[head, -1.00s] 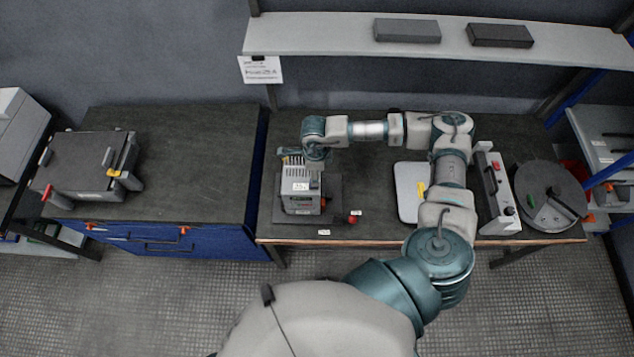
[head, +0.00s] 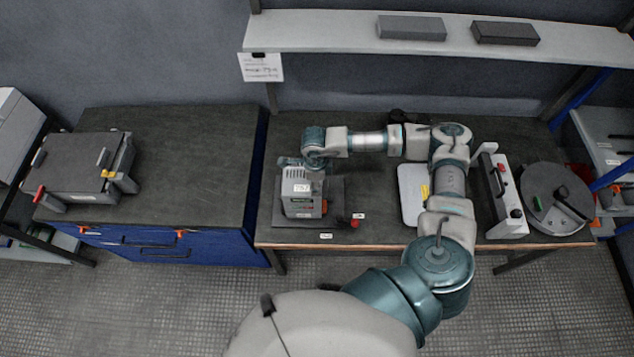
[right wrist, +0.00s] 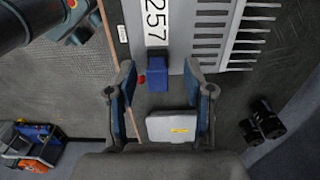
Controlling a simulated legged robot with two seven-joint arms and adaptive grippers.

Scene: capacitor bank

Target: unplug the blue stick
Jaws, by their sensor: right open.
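My right gripper (right wrist: 160,92) is open, with one finger on each side of the blue stick and visible gaps. It does not hold the stick. In the head view the capacitor unit (head: 302,190) stands on a dark base plate, and my right wrist (head: 314,145) is at its top back edge. The blue stick is not discernible there, and the fingers are mostly hidden. My left gripper is not in view.
A red knob (head: 352,223) sits just right of the unit. A pale panel (head: 411,190) lies farther right, near an upright grey-white box (head: 503,195) and a round dark device (head: 556,198). A shelf (head: 340,32) runs above the back. The left bench (head: 195,150) has free room.

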